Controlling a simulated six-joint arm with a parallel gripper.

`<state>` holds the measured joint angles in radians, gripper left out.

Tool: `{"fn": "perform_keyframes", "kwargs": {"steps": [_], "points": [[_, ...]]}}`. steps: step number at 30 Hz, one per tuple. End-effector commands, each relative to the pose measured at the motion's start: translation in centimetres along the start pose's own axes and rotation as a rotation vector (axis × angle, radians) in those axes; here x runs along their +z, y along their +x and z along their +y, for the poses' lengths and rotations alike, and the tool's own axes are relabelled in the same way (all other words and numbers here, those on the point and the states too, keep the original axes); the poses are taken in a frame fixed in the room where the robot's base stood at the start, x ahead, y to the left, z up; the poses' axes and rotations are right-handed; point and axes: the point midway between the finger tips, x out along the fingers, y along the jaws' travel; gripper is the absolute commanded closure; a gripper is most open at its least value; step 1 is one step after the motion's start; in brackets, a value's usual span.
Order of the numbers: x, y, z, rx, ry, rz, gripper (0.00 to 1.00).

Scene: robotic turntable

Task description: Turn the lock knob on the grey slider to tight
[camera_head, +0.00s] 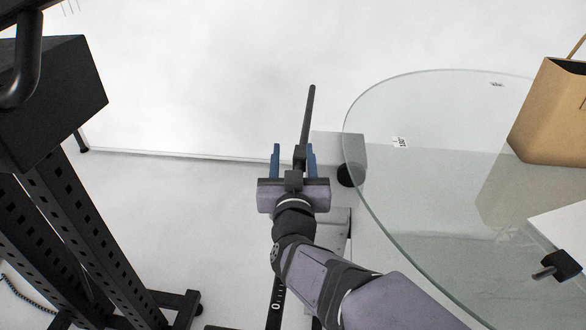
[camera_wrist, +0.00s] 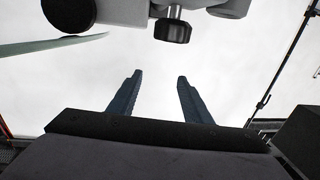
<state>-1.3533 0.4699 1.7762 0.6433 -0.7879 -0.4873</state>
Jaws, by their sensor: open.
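The lock knob (camera_wrist: 173,30) is a ribbed black head on a short silver stem at the top of the wrist view. It sticks out of a light grey body (camera_wrist: 125,12), which looks like the grey slider and is cut off by the frame. My gripper (camera_wrist: 159,77) is open and empty, its two dark blue fingers apart. The knob appears beyond the fingertips, nearer the right finger's side, with a visible gap. In the head view my gripper (camera_head: 293,152) is over a dark rail (camera_head: 308,110). The knob cannot be made out surely there, and its tightness does not show.
A black perforated frame (camera_head: 85,230) stands on the left. White floor lies between.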

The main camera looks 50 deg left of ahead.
Motion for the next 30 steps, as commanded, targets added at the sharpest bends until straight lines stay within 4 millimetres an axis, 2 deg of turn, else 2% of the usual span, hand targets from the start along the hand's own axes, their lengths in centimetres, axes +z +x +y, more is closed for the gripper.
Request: {"fn": "perform_keyframes", "kwargs": {"steps": [3,8,23,26,30], "points": [[-1.9,0.0,0.0,0.0,0.001,0.003,0.55],[-3.0,0.0,0.0,-0.001,0.0,0.001,0.55],[-3.8,-0.1,-0.2,-0.004,0.0,0.0,0.55],[-5.0,-0.2,-0.8,-0.013,0.001,0.001,0.55],[-8.3,-0.8,-2.4,-0.039,0.004,0.007,0.55]]}}
